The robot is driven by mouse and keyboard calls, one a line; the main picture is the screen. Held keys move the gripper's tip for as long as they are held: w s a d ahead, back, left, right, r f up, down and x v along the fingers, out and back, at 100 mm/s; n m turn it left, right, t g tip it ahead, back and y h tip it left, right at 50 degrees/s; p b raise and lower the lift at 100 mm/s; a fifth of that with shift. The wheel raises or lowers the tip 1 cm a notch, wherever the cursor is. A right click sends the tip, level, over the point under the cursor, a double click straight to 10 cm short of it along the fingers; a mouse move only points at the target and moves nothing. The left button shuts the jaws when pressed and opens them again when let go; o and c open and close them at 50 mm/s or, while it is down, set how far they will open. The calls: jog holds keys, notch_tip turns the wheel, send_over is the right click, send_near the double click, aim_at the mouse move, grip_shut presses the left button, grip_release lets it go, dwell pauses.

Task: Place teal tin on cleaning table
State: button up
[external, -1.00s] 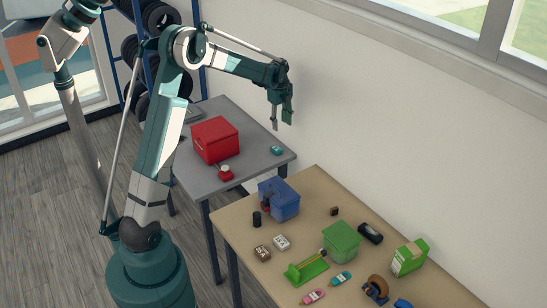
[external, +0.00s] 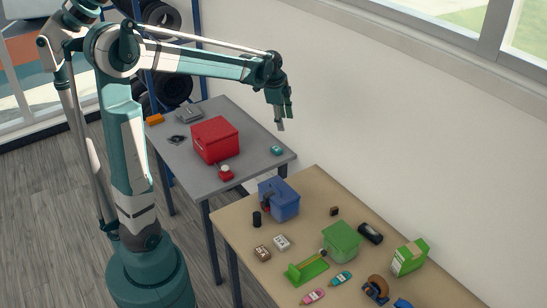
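A small teal tin (external: 277,150) rests on the grey table (external: 250,171), near its right edge. No label shows which table is the cleaning table. My gripper (external: 282,124) points down above the grey table's right side, with its tips above the tin in the picture. A gap shows between the fingertips and the tin. The gripper holds nothing that I can see. Its fingers overlap from this angle, so their opening is unclear.
A red box (external: 216,139) and a small red item (external: 226,173) stand on the grey table, left of the tin. The tan table (external: 310,180) in front carries a blue box (external: 279,199), a green box (external: 342,241) and several small items. A wall runs along the right.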

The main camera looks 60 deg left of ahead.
jog(key=s+d+r+n+t, duration=0.1)
jog(key=s+d+r+n, duration=0.15)
jog(key=s+d, duration=0.45)
jog(key=s+d+r+n+t, duration=0.1)
jog(key=s+d+r+n, duration=0.15)
jog(key=s+d, duration=0.4)
jog(key=s+d+f+n+t, duration=0.1)
jog(key=s+d+f+n, duration=0.1)
jog(key=s, duration=0.6)
jog(key=s+d+f+n+t, duration=0.1)
jog(key=s+d+f+n, duration=0.2)
jog(key=s, duration=0.5)
jog(key=shift+s+d+h, duration=0.3)
jog(key=shift+d+h, duration=0.1)
jog(key=shift+d, duration=0.4)
jog(key=shift+f, duration=0.2)
